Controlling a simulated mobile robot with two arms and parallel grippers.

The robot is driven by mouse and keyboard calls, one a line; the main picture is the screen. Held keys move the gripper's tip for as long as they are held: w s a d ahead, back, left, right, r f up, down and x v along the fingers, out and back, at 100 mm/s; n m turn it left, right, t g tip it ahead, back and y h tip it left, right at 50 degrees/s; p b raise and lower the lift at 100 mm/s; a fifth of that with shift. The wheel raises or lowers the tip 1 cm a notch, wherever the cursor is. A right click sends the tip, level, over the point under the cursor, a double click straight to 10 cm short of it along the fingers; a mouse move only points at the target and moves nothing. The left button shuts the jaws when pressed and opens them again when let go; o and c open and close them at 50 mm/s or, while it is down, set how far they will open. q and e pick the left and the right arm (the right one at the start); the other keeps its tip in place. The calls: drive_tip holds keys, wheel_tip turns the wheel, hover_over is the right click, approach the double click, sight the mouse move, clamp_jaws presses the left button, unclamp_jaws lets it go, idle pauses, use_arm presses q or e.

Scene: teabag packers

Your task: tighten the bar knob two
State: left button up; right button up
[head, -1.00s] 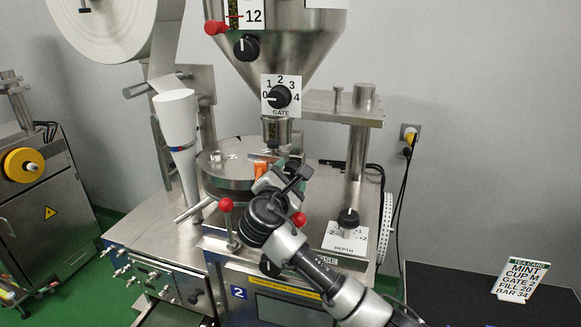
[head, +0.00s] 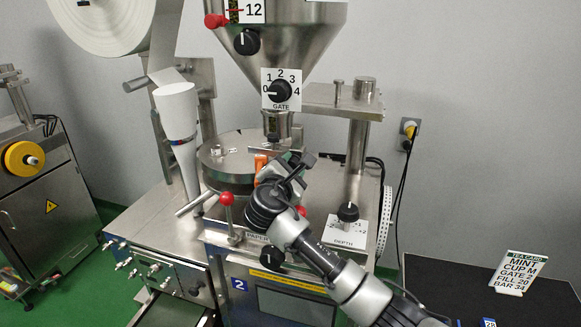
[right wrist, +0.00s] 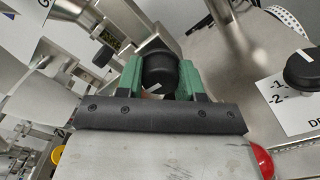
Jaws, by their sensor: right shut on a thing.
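My right gripper (head: 284,172) reaches over the front of the steel packing machine, close to the round turret plate (head: 228,172). In the right wrist view its green fingers (right wrist: 161,76) are shut on a black round knob (right wrist: 158,68) with a white pointer mark. The knob sits between the two fingers, and part of it is hidden by the gripper. In the head view my gripper and arm hide this knob. I cannot read a label on it. My left gripper is not in view.
Red ball-ended levers (head: 226,198) stand close to my right wrist. A depth knob (head: 348,212) is right of it, and the gate knob (head: 280,91) is above on the hopper. A tea card (head: 519,270) stands on the dark table (head: 455,280) at right.

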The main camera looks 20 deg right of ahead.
drive_tip(key=shift+f, duration=0.1)
drive_tip(key=m+b, duration=0.3)
drive_tip(key=m, duration=0.1)
drive_tip(key=shift+f+b, duration=0.2)
drive_tip(key=shift+b, duration=0.2)
drive_tip(key=m+b, duration=0.4)
drive_tip(key=m, duration=0.1)
drive_tip(key=shift+m, duration=0.3)
drive_tip(key=m+b, duration=0.4)
drive_tip(key=shift+r+m+b, duration=0.1)
drive_tip(key=shift+m+b, duration=1.15)
drive_tip(key=shift+m, duration=0.85)
drive_tip(key=o, duration=0.9)
drive_tip(key=shift+r, duration=0.15)
drive_tip(key=shift+o, duration=0.2)
